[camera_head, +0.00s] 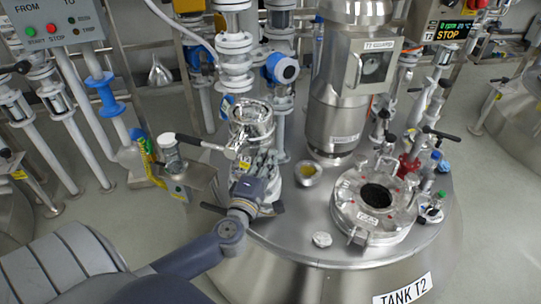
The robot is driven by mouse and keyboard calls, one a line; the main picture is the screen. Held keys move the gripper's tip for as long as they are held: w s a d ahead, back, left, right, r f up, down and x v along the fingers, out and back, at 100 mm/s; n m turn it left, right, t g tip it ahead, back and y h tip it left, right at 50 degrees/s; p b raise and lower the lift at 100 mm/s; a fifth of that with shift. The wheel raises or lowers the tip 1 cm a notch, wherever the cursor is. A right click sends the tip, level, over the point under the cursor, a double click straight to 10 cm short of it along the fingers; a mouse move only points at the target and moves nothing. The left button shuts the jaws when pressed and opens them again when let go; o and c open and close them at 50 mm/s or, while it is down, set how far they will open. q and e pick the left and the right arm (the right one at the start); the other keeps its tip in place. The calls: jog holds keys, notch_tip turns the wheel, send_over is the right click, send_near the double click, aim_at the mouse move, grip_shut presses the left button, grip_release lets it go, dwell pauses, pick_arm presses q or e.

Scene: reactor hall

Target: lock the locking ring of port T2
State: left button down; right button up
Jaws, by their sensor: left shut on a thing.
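The tank labelled TANK T2 (440,218) fills the middle and right. On its left side stands a port with a shiny metal locking ring (251,115) below a white flanged pipe. My left arm comes in from the lower left. My left gripper (262,160) is at this port, just below the shiny top, and is shut on the ring's lower part, though the fingers hide most of the contact. A dark-handled lever (203,143) sticks out to the left of the port. I cannot read whether the ring is locked. My right gripper is out of view.
A steel vessel with a TT GUARD box (372,64) stands behind. A panel with START and STOP buttons (50,22) is at upper left. Pipes and valves crowd the port.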

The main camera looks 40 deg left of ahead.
pick_arm(q)
jog(key=m+h, duration=0.1)
jog(key=s+a+h, duration=0.1)
jog(key=s+m+h, duration=0.1)
jog(key=h, duration=0.1)
jog(key=shift+a+f+m+t, duration=0.25)
jog(key=shift+m+t, duration=0.05)
jog(key=shift+t, duration=0.1)
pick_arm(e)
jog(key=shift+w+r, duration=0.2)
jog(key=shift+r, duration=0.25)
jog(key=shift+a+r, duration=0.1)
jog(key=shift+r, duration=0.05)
pick_arm(q)
jog(key=c, duration=1.6)
grip_release()
jog(key=shift+s+a+r, duration=0.1)
jog(key=shift+c, duration=0.2)
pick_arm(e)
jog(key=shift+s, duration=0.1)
